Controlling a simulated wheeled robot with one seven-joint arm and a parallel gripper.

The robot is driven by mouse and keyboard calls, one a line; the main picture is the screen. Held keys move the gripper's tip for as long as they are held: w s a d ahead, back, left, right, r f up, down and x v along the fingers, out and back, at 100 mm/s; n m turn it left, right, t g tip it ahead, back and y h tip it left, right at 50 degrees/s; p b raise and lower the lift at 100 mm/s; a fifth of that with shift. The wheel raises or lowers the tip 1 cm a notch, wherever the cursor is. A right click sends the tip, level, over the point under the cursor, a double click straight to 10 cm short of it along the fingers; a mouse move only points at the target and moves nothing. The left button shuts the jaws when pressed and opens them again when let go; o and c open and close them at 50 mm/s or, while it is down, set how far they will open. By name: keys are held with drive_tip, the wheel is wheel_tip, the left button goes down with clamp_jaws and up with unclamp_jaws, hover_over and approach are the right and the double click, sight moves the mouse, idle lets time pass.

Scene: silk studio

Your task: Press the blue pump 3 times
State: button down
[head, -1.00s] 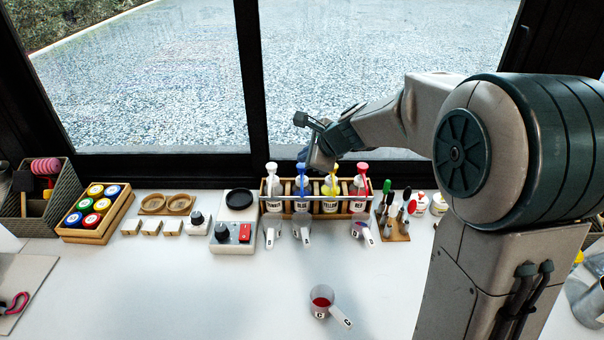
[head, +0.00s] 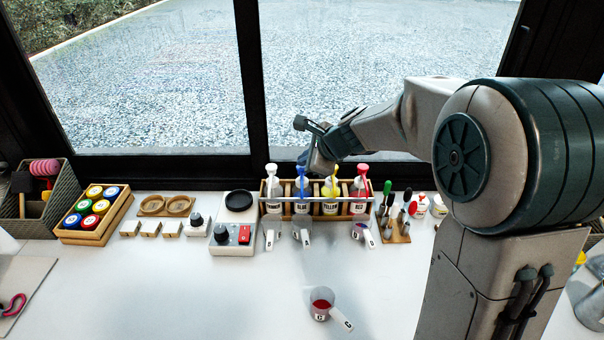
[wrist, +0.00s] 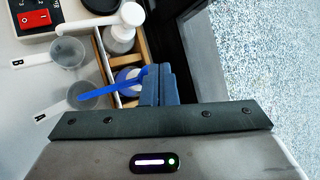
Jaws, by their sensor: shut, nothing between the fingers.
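The blue pump (head: 302,188) tops the bottle labelled blue, upright in a wooden rack (head: 330,212) between the white and yellow pump bottles. In the wrist view its long blue nozzle (wrist: 108,88) points left, over the measuring cup marked A (wrist: 88,96). My gripper (head: 303,158) is shut and empty, directly over the blue pump's head. In the wrist view its shut fingertips (wrist: 160,72) cover the pump head, so I cannot tell whether they touch it or whether it is pressed down.
The white pump (head: 271,180), yellow pump (head: 331,185) and pink-red pump (head: 362,181) stand close by. A scale (head: 235,230) with a red switch is at left. A cup of red liquid (head: 321,303) stands on the open front table. The window is behind.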

drive_tip(key=shift+f+b, duration=0.45)
drive_tip(key=shift+f, duration=0.1)
drive_tip(key=shift+r, duration=0.15)
drive_tip(key=shift+r+p, duration=1.2)
wheel_tip(320, 180, up, 6)
drive_tip(key=p, duration=0.5)
drive_tip(key=shift+s, duration=0.1)
idle(2.2)
